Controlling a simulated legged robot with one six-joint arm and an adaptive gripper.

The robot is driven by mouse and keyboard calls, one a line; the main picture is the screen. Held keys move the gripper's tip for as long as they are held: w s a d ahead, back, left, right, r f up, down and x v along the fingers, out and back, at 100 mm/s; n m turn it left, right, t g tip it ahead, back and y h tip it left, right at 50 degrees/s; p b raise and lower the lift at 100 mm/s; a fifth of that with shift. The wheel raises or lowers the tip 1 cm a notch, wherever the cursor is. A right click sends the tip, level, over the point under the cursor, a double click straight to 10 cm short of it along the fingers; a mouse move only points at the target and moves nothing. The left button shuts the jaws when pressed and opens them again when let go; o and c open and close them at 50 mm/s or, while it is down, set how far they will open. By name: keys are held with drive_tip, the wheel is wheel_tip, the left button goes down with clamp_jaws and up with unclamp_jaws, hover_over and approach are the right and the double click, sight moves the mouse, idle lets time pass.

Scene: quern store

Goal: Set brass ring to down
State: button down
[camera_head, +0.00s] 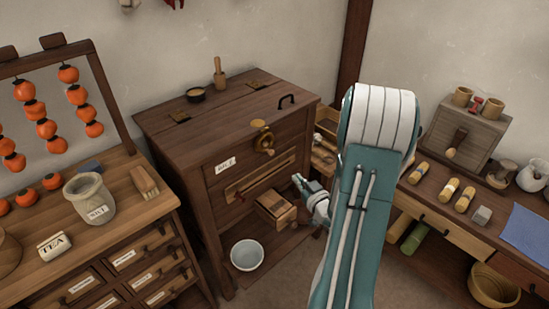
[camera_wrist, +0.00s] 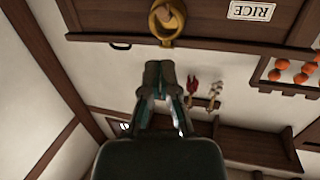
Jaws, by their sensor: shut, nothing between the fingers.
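The brass ring (camera_head: 265,143) is on the upper front of the dark wooden chest (camera_head: 190,140), right of the RICE label, with a brass piece jutting above it. In the wrist view, where the label appears upside down, the ring (camera_wrist: 168,22) is at the top edge, partly cut off. I cannot tell its exact setting. My gripper (camera_head: 298,180) is shut and empty, to the lower right of the ring in the head view. In the wrist view my gripper's fingertips (camera_wrist: 159,68) point toward the ring, with a visible gap between them.
A small wooden box (camera_head: 276,208) juts from the chest's lower front, close to my gripper. A white bowl (camera_head: 247,255) stands below. A drawer cabinet with a jar (camera_head: 89,199) is at left, and a side table (camera_head: 450,232) is at right.

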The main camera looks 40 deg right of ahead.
approach(273, 154)
drive_tip(key=w, duration=0.2)
drive_tip(key=w+d, duration=0.1)
drive_tip(key=w, duration=0.4)
drive_tip(key=shift+w+d+f, duration=0.2)
drive_tip(key=shift+w+f, duration=0.05)
drive_tip(key=shift+w, duration=0.1)
drive_tip(key=shift+w+a+f+n, duration=0.2)
drive_tip(key=shift+w+n, duration=0.1)
drive_tip(key=shift+w, duration=0.3)
